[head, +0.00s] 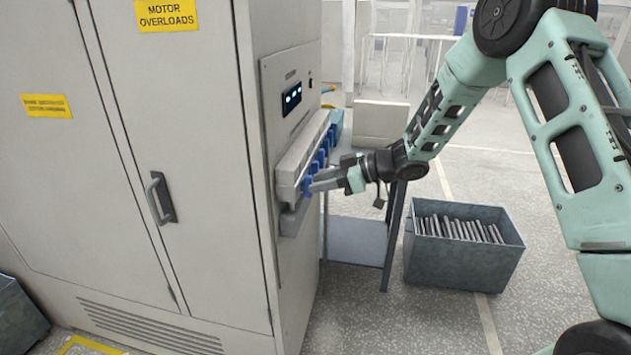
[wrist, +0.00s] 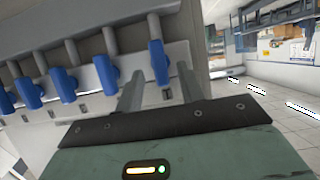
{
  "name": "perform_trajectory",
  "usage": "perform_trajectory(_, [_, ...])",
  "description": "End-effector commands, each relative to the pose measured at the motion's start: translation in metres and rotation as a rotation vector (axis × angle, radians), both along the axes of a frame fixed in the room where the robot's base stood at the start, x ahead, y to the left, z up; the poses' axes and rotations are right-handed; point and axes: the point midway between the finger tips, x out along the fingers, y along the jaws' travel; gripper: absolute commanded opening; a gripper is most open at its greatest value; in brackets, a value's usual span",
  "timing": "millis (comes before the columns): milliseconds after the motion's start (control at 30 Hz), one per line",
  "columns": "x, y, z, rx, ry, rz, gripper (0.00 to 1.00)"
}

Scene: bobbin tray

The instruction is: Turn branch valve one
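A row of blue valve handles sits on a pale manifold (head: 300,165) on the cabinet's right side. My gripper (head: 312,184) is at the near end of the row, pointing left at the end handle (head: 305,187). In the wrist view my gripper (wrist: 160,70) has its two fingers apart. The end blue handle (wrist: 158,62) stands between them, with a gap visible on each side. Another blue handle (wrist: 106,74) is just left of the fingers, and several more (wrist: 63,84) continue left. I cannot read any valve number.
A grey cabinet (head: 190,220) with a door handle fills the left. A dark display (head: 297,95) is above the manifold. A grey bin (head: 462,262) of metal strips stands on the floor at right, beside a low metal stand (head: 357,242). Floor is open further right.

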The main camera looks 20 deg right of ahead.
Motion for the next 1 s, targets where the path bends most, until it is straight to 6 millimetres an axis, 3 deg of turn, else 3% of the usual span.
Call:
perform_trajectory(200, [0.008,0.014,-0.007,0.000,0.000,0.000,0.38])
perform_trajectory(500, [0.009,0.016,-0.008,-0.001,0.000,0.000,0.38])
perform_trajectory(667, [0.009,0.016,-0.008,-0.001,0.000,0.000,0.00])
perform_trajectory(1000, [0.008,0.016,-0.009,-0.015,-0.024,0.001,0.00])
